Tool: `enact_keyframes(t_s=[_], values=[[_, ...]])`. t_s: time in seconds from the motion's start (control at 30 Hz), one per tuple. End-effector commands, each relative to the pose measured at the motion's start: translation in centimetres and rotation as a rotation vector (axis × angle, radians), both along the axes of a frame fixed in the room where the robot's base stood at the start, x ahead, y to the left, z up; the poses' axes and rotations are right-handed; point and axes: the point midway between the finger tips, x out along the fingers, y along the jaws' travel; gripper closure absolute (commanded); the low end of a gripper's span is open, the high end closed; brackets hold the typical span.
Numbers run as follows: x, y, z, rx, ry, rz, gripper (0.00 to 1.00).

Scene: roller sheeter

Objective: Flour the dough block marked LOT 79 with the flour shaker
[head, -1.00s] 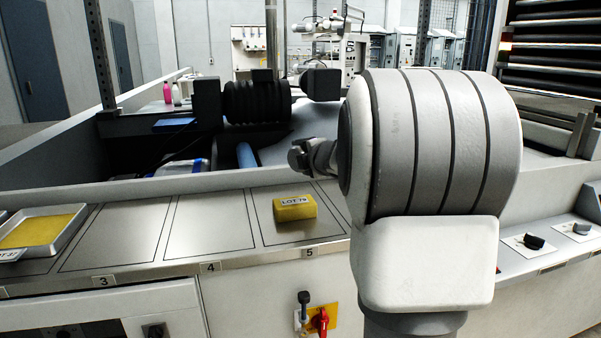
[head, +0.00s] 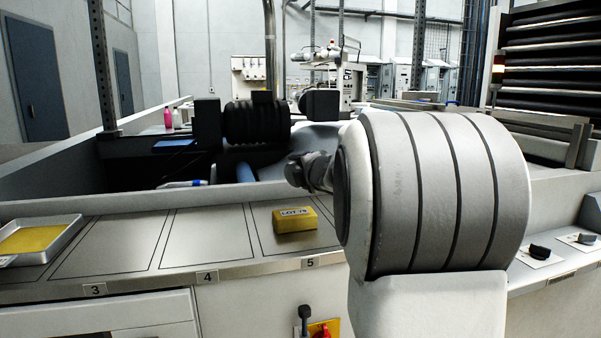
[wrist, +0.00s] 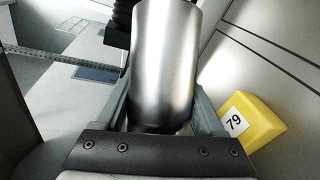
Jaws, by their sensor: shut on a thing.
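The yellow dough block marked LOT 79 (head: 295,222) lies on the steel ledge in the marked space by the number 5. Its label faces up. In the wrist view the block (wrist: 258,138) is at the lower right, partly cut by my gripper, with "79" readable. My gripper (wrist: 163,115) is shut on a smooth metal cylinder, the flour shaker (wrist: 164,55), which fills the middle of the wrist view. The shaker is beside the block in that view and apart from it.
A metal tray (head: 68,244) with a yellow sheet stands at the far left of the ledge. The marked spaces at 3 and 4 are bare.

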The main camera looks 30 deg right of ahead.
Motion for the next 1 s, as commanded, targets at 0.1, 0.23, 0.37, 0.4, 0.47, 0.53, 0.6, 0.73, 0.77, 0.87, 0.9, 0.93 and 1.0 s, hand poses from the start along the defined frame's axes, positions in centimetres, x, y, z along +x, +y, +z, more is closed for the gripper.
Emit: enact_keyframes(t_s=[0.1,0.23,0.37,0.4,0.47,0.53,0.6,0.73,0.77,0.87,0.9,0.93,1.0], values=[[-0.3,1.4,-0.1,-0.001,-0.003,0.004,0.97],[-0.4,1.6,0.1,0.000,-0.002,0.001,0.97],[-0.4,1.6,0.1,0.000,-0.002,0.001,0.97],[-0.4,1.5,0.1,0.000,-0.002,0.001,0.97],[-0.2,1.0,0.2,0.001,0.000,0.001,0.97],[0.0,0.1,0.3,0.001,0.001,-0.001,0.97],[0.2,-1.0,0.3,0.001,0.001,-0.001,0.97],[0.6,-2.3,0.2,0.001,-0.001,0.001,0.97],[0.6,-2.5,0.2,0.001,-0.001,0.001,0.97],[0.7,-2.8,0.1,0.000,-0.001,0.001,0.97],[0.7,-2.8,0.0,0.000,-0.002,0.001,0.97],[0.7,-2.7,0.0,0.000,-0.002,0.001,0.97],[0.7,-2.7,0.0,0.000,-0.002,0.001,0.97]])
